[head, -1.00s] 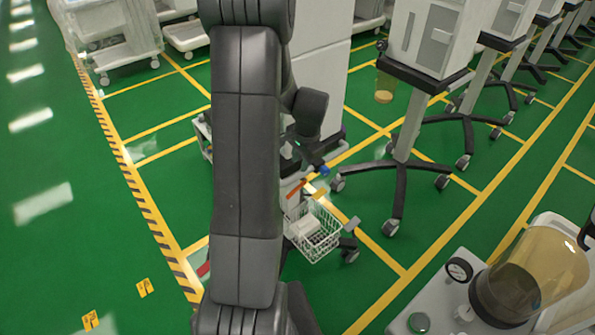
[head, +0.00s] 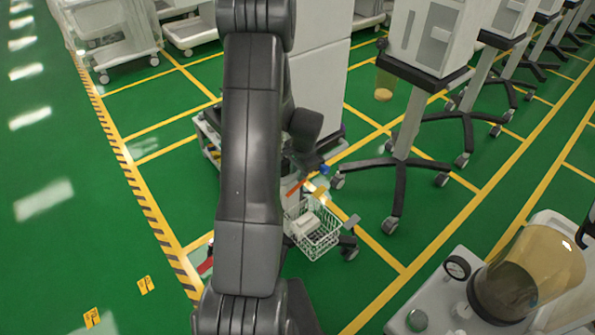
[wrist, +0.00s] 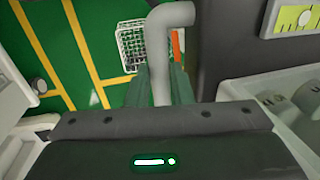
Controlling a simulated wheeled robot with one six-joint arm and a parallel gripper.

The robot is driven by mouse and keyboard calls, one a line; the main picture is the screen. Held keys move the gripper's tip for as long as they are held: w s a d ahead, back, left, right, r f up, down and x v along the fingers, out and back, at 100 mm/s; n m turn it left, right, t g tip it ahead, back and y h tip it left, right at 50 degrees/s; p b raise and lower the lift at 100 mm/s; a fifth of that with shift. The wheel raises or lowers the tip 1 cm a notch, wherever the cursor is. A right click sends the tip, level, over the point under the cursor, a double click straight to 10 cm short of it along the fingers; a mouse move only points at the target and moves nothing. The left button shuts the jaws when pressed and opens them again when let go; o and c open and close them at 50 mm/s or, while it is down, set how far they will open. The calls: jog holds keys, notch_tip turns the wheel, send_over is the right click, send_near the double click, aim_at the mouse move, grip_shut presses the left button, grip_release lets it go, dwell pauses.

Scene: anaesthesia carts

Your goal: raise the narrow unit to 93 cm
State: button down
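A tall pale unit (head: 318,85) stands behind my arm in the head view, on a dark base near the floor; I take it to be the narrow unit, but my arm covers much of it. A white wire basket (head: 316,236) sits low at its front. In the wrist view, a grey bent tube (wrist: 159,50) runs between the two dark greenish fingers of my gripper (wrist: 163,85). The fingers lie close on either side of the tube; whether they press on it is unclear. The head view hides my fingers behind the arm.
A pale unit on a wheeled stand (head: 405,130) stands to the right, with more behind it. A machine with an amber canister (head: 530,270) fills the lower right. White carts (head: 110,35) stand at the upper left.

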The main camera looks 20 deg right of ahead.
notch_tip(320, 180, up, 8)
jog(key=p, duration=0.3)
jog(key=shift+r, duration=0.15)
jog(key=c, duration=1.6)
grip_release()
jog(key=shift+o, duration=0.2)
notch_tip(320, 180, up, 13)
jog(key=s+b, duration=0.1)
jog(key=s, duration=0.1)
jog(key=shift+s+d+r+b, duration=0.15)
jog(key=shift+s+d+b, duration=0.2)
jog(key=shift+d, duration=0.1)
jog(key=shift+w, duration=0.1)
jog(key=f, duration=0.4)
jog(key=w+f+p, duration=0.1)
jog(key=f, duration=0.4)
jog(key=w+a+f, duration=0.1)
jog(key=f, duration=0.3)
jog(key=shift+w+f+p, duration=0.2)
jog(key=shift+p, duration=0.2)
jog(key=shift+f, duration=0.6)
